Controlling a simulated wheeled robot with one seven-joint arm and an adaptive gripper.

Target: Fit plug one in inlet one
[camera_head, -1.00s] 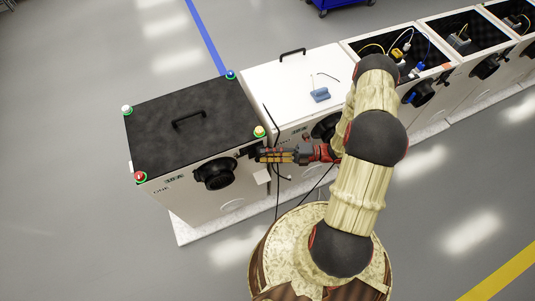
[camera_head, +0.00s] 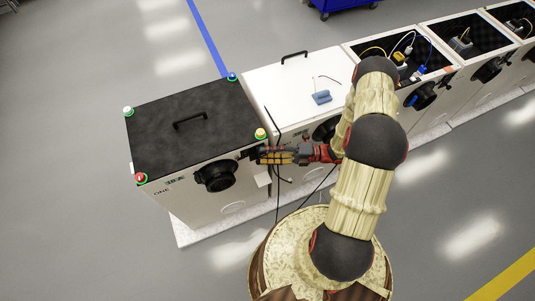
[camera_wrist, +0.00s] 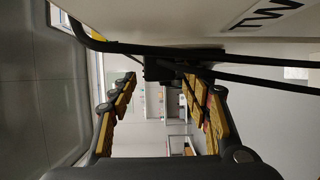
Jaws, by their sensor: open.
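The cabinet marked ONE (camera_head: 185,125) has a black top and a white front. My gripper (camera_head: 262,155) is beside its upper right front corner, fingers pointing left. A small dark fitting (camera_head: 249,152) sits at that corner, partly hidden by the fingertips. In the wrist view my gripper (camera_wrist: 160,95) is open, with its yellow-padded fingers spread apart. A dark block, seemingly the plug with its black cable (camera_wrist: 158,68), lies beyond and between the fingertips, apart from the pads. I cannot tell how far it sits in the inlet, which I cannot make out.
Further open cabinets (camera_head: 470,45) continue the row. The floor in front is clear.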

